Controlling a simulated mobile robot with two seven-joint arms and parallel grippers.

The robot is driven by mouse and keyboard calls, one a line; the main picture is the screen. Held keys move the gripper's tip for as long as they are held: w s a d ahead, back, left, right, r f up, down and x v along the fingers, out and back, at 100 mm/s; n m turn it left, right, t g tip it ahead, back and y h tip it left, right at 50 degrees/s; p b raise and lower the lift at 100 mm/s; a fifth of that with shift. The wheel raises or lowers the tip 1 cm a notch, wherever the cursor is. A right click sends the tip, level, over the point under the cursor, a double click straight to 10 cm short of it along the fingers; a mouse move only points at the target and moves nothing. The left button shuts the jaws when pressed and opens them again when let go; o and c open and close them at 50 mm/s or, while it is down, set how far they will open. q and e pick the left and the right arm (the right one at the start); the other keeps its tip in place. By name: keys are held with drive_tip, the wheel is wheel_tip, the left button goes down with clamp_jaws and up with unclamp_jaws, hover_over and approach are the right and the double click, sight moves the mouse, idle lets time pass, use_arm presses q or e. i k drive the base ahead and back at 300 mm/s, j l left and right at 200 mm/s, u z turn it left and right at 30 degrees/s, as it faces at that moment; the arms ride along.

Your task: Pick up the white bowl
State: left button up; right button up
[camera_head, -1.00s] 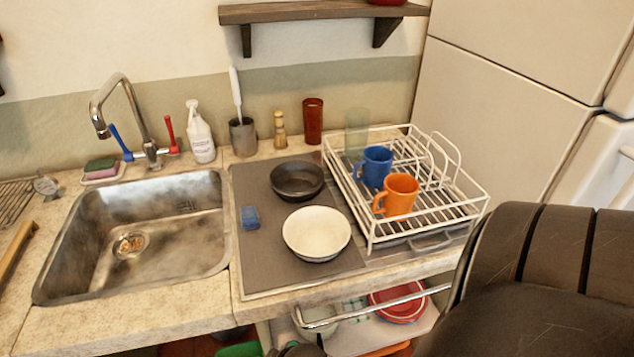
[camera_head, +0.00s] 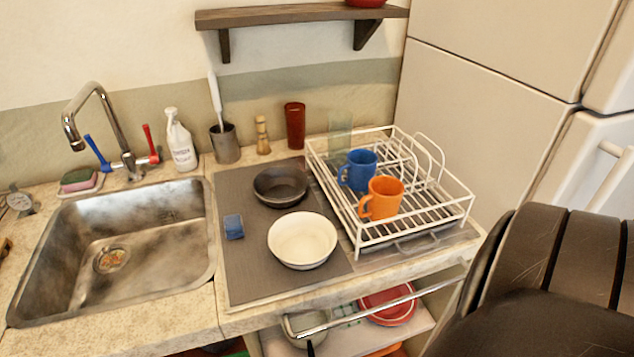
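The white bowl (camera_head: 302,241) sits upright on the dark grey mat (camera_head: 240,276) on the counter, near its front edge. A dark bowl (camera_head: 280,187) stands just behind it, and a small blue block (camera_head: 233,227) lies to its left. The white bowl looks empty and nothing covers it. A large black part of my own arm fills the lower right corner. Neither of my grippers can be made out in this view.
A white dish rack (camera_head: 357,246) with a blue mug (camera_head: 358,170) and an orange mug (camera_head: 381,198) stands right of the bowl. A metal sink (camera_head: 120,245) lies left. A metal rail (camera_head: 390,303) runs along the counter front, above a lower shelf. The fridge (camera_head: 490,110) stands right.

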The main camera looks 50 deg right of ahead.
sight(300, 240)
drive_tip(key=i+l+z, duration=0.1)
drive_tip(key=z, duration=0.35)
drive_tip(key=i+l+z, duration=0.1)
drive_tip(key=z, duration=0.35)
drive_tip(key=i+z, duration=0.1)
drive_tip(key=z, duration=0.35)
